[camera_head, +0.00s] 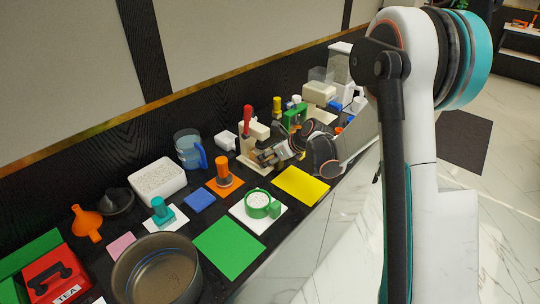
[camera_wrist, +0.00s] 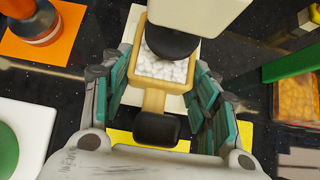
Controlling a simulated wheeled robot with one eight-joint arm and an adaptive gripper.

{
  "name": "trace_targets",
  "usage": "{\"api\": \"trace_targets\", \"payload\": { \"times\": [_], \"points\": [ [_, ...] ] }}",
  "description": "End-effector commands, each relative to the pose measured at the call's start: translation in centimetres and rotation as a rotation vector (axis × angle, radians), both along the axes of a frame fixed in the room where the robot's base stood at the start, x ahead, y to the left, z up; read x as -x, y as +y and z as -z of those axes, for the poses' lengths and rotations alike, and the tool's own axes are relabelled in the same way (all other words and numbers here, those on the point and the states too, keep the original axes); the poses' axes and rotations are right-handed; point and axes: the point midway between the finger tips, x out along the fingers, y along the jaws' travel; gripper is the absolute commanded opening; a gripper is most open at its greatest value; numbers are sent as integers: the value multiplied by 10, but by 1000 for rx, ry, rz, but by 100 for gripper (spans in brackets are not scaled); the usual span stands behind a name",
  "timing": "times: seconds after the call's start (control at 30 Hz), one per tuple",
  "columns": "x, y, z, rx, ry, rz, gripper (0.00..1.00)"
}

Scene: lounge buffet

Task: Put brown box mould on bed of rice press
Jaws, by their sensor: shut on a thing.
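The brown box mould (camera_wrist: 154,98) is a tan, open box filled with white rice, with a dark block at its near end. My gripper (camera_wrist: 162,82) is shut on it, teal finger pads at its left and right sides. The cream rice press (camera_wrist: 190,12) stands just beyond, its dark round presser over the mould's far part. The press's pale bed (camera_wrist: 192,104) shows below and beside the mould. I cannot tell whether the mould touches it. In the head view the press (camera_head: 256,131) has a red handle; my gripper (camera_head: 268,157) is at its front and largely hides the mould.
An orange mat (camera_head: 224,187) with an orange-topped cylinder lies left of the press, and a yellow mat (camera_head: 301,186) lies in front. A green-framed box (camera_wrist: 295,80) stands to the right. A white mat (camera_head: 245,221) holds a round green thing nearer me.

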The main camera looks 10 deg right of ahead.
Motion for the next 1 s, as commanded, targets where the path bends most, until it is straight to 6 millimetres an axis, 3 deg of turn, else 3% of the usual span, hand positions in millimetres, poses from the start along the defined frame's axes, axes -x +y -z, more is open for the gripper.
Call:
{"api": "trace_targets", "payload": {
  "times": [0.73,0.77,0.8,0.87,1.0],
  "points": [
    [1,1,17,8,6,-7,11],
    [1,1,18,7,6,-8,59],
    [1,1,18,7,6,-8,68],
    [1,2,18,7,6,-8,78],
    [1,1,16,5,5,-6,78]
  ]
}}
